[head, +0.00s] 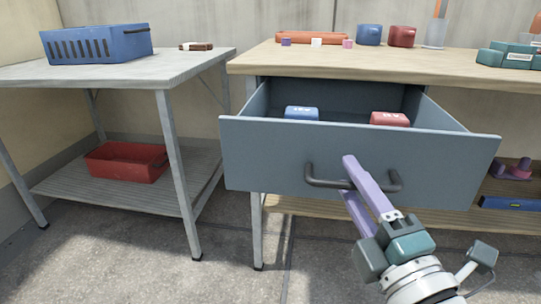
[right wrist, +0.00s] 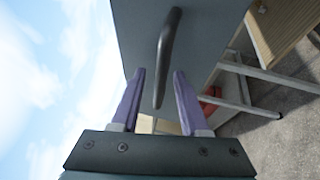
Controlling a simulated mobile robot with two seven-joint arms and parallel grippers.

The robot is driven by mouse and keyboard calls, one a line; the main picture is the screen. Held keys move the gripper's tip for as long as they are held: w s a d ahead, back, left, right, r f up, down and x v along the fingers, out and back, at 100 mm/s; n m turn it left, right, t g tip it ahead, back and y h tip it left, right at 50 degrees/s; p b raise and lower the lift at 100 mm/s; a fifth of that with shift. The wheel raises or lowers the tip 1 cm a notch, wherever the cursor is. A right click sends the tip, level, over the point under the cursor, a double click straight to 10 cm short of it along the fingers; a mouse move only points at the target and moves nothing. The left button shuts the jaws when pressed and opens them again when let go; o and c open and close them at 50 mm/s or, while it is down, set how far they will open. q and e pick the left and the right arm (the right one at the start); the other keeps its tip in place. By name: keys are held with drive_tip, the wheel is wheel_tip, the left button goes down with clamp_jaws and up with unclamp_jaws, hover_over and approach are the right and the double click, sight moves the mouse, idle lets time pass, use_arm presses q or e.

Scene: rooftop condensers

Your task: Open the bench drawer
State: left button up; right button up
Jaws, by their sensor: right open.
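The bench drawer (head: 260,160) is grey-blue and stands pulled out from under the bench top, with its inside showing. Its dark bar handle (head: 326,184) is on the front; the handle also shows in the right wrist view (right wrist: 168,55). A blue item (head: 301,113) and a red item (head: 390,119) are in the drawer. My right gripper (head: 352,172) is in front of the drawer, at the right part of the handle. In the right wrist view its two purple fingers (right wrist: 158,85) are apart, with the handle's lower end between or just beyond them; contact cannot be told. My left gripper is not in view.
The wooden bench top (head: 330,62) holds mugs, small blocks and teal cases (head: 505,55). To the left, a grey table (head: 130,72) carries a blue basket (head: 97,44), with a red bin (head: 126,162) on its lower shelf. The floor in front is clear.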

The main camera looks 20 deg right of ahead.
drive_tip(key=shift+s, duration=0.1)
drive_tip(key=p+v, duration=0.1)
drive_tip(key=v, duration=0.8)
drive_tip(key=shift+s+p, duration=0.3)
drive_tip(key=shift+s, duration=0.1)
